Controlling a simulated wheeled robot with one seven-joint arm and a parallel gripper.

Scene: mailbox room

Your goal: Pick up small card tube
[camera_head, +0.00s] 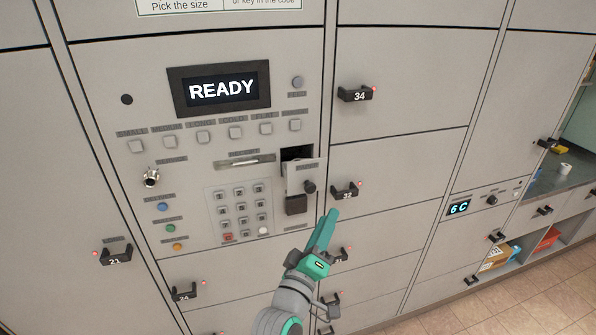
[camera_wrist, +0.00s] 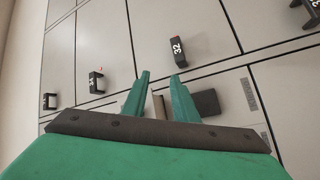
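I cannot make out the small card tube for sure in either view. A plain brownish strip (camera_wrist: 160,107) shows between my fingers in the wrist view; I cannot tell whether it is a tube or a label on the panel behind. My gripper (camera_head: 328,220) is in front of the locker wall, right of and below the keypad panel. In the wrist view my gripper (camera_wrist: 159,77) has its two green fingers apart, with no clear grip on anything. A dark square slot (camera_wrist: 207,103) shows just right of the fingers.
The panel has a READY screen (camera_head: 221,88), a keypad (camera_head: 239,207) and a small hatch with a dark knob (camera_head: 309,187). Locker handle 32 (camera_head: 345,191) is close to my fingers. A pale cup-like object (camera_head: 565,168) stands on the counter at far right, above shelves with parcels (camera_head: 499,256).

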